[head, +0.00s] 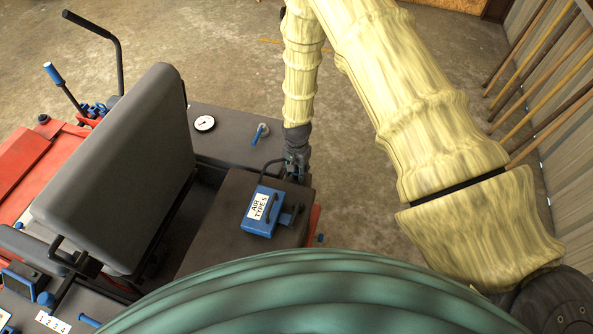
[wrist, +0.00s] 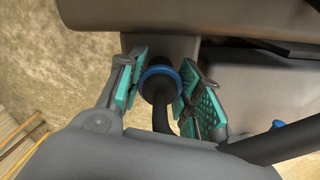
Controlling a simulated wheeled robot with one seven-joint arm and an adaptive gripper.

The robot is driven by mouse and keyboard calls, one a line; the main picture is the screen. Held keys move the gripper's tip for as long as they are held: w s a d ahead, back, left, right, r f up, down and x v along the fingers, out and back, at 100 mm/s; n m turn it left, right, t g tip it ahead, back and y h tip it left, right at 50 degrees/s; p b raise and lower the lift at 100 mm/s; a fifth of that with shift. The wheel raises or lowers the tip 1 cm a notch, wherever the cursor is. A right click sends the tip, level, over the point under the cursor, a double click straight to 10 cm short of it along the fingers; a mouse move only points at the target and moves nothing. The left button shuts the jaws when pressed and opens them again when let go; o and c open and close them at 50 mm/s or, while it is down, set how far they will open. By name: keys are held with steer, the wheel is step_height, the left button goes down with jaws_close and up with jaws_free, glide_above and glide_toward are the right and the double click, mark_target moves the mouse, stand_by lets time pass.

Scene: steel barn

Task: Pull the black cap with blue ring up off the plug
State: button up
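The black cap with the blue ring (wrist: 159,80) shows in the wrist view, between the two fingers of my gripper (wrist: 162,88). A black curved stem (wrist: 160,115) runs from it toward the gripper's palm. The teal finger pads stand apart on either side of the cap, and I see no clear grip on it. The right pad looks very close to the ring; contact cannot be told. In the head view my gripper (head: 297,160) is at the far right edge of the dark machine deck. The cap cannot be made out there, and the plug under it is hidden.
A blue box labelled "AIR TYPE 5" (head: 263,211) with a black handle sits close in front of my gripper. A gauge (head: 204,123) and a blue-handled valve (head: 260,134) are on the deck behind. A grey seat (head: 117,170) stands left. Poles (head: 545,70) lean at right.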

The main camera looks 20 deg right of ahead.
mark_target(297, 168)
steer(key=shift+w+r+p, duration=0.1)
steer(key=shift+r+p, duration=0.25)
steer(key=shift+r, duration=1.3)
jaws_close()
steer(key=o, duration=1.1)
jaws_free()
steer(key=shift+r, duration=0.1)
steer(key=shift+c, duration=0.2)
steer(key=shift+r, duration=0.1)
step_height(297, 168, up, 12)
